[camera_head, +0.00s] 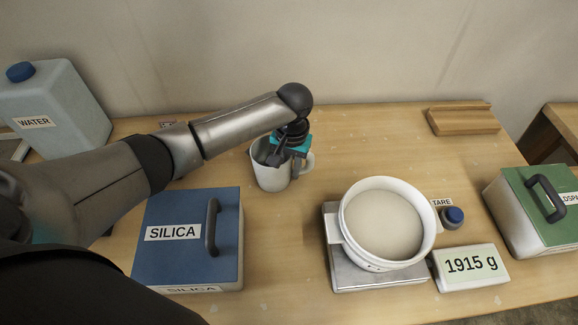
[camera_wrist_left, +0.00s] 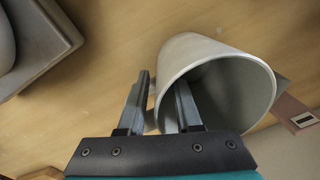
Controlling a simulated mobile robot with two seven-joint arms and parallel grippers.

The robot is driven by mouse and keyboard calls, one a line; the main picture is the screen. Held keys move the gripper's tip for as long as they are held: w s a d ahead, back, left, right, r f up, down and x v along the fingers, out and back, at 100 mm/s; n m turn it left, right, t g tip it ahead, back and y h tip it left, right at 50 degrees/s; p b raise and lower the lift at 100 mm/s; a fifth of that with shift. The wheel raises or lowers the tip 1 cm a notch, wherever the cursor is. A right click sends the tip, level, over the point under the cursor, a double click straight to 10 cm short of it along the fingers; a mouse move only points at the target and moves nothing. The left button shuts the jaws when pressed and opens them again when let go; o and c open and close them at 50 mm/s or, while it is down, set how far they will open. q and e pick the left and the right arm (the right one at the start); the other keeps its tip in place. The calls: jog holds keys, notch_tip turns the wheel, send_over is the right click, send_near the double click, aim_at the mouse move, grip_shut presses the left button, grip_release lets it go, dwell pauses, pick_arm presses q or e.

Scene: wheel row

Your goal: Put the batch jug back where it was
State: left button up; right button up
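The batch jug (camera_head: 270,178), a pale grey-white mug-like jug with a handle on its right, stands upright on the table, left of the scale. My left gripper (camera_head: 278,152) is over its rim from above. In the left wrist view the jug (camera_wrist_left: 205,52) is close, and the fingers (camera_wrist_left: 160,95) straddle its wall, one inside and one outside. They look parted, with a narrow gap around the wall. The inside of the jug is only partly seen, and the lower parts of the fingers are hidden in the head view. My right gripper is not in view.
A white tub of pale powder (camera_head: 385,222) sits on the scale (camera_head: 385,278), whose display (camera_head: 470,265) reads 1915 g. A blue silica box (camera_head: 190,235) is front left, a water container (camera_head: 60,105) back left, a green-lidded box (camera_head: 535,210) right. A wooden block (camera_head: 463,120) lies behind.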

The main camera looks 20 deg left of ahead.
pick_arm(q)
notch_tip(320, 180, up, 12)
jog(key=p, duration=0.2)
jog(key=shift+d+r, duration=0.2)
jog(key=shift+d, duration=0.05)
jog(key=shift+s+f, duration=0.1)
dwell(1.4)
